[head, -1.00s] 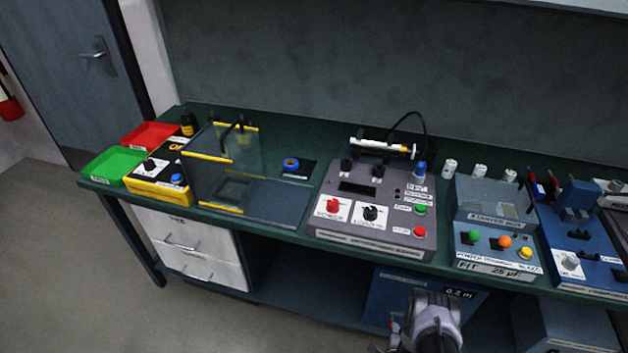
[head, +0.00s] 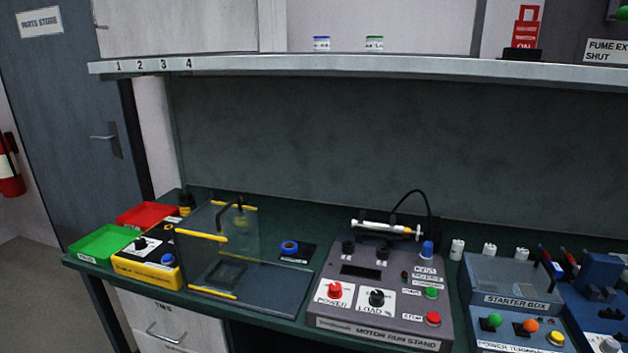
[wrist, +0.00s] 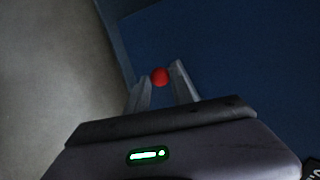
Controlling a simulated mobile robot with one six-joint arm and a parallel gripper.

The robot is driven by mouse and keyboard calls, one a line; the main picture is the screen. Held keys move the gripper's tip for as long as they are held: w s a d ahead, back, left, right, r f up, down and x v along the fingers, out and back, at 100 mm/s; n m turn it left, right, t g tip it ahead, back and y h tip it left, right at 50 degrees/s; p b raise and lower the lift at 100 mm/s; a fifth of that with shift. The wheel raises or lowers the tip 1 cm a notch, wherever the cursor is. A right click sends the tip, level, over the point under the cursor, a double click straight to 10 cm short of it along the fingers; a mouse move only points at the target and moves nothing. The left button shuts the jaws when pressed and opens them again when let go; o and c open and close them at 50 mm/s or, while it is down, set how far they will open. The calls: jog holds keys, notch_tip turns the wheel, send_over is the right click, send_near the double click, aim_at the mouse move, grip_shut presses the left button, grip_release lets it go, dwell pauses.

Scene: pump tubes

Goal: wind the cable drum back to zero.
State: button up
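The drum's reading does not show in either view now. In the head view neither the drum nor my gripper is in the frame.
The bench carries a motor run stand (head: 383,318), a starter box (head: 515,285), a clear guard box (head: 222,240), and green (head: 105,243) and red (head: 147,214) trays. A long shelf (head: 330,68) runs above. Pale floor (wrist: 55,60) shows left in the wrist view.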

jog(key=shift+s+d+f, duration=0.1)
jog(key=shift+d+f, duration=0.3)
jog(key=shift+f, duration=0.3)
jog(key=shift+c, duration=0.2)
jog(key=shift+s+d+f, duration=0.1)
jog(key=shift+d+f, duration=0.35)
jog(key=shift+f, duration=0.1)
jog(key=shift+d, duration=0.1)
jog(key=shift+s+d+f, duration=0.1)
jog(key=shift+d+f, duration=0.4)
jog(key=shift+s+d+f, duration=0.2)
jog(key=shift+d+f, duration=0.2)
jog(key=shift+d, duration=0.25)
